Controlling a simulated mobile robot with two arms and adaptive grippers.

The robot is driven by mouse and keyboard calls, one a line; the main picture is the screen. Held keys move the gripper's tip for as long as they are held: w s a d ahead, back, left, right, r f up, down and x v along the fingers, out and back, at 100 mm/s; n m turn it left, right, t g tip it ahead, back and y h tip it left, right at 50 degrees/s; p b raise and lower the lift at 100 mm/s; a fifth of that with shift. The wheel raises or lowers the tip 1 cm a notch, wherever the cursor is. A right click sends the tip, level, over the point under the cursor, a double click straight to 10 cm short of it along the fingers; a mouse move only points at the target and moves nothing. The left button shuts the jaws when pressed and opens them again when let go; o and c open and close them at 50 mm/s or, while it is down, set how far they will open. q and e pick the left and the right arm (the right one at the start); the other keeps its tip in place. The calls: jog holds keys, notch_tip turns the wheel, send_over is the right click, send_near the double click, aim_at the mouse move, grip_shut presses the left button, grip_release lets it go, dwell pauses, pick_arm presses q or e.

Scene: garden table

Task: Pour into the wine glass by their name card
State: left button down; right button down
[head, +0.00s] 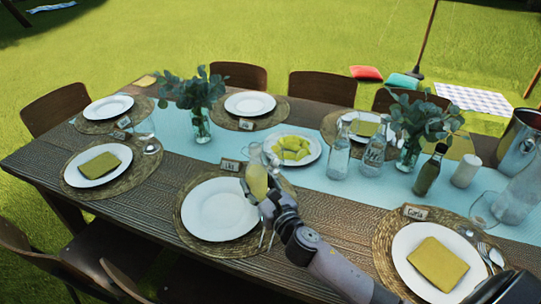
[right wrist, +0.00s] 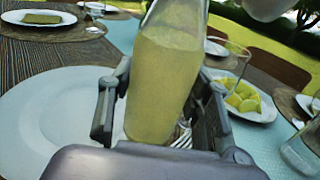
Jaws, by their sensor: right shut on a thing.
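My right gripper (head: 258,190) is shut on a bottle of pale yellow drink (head: 257,181), held nearly upright over the right edge of the front middle plate. The bottle (right wrist: 165,70) fills the middle of the right wrist view between the fingers. A clear wine glass (right wrist: 228,62) shows just behind it there; in the head view it is mostly hidden by the bottle. A name card (head: 229,166) stands behind that plate; its writing is too small to read surely. Other wine glasses stand at the left (head: 149,136) and by the right card (head: 415,212). My left gripper is out of view.
A plate of yellow fruit pieces (head: 292,149) lies just behind the bottle. Clear bottles (head: 340,155), a dark bottle (head: 429,171), a candle (head: 466,171) and leafy vases (head: 200,125) stand along the blue runner. The front plate (head: 220,210) is bare.

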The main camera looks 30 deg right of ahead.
jog(key=shift+w+d+f, duration=0.15)
jog(key=shift+w+d, duration=0.1)
jog(key=shift+w, duration=0.55)
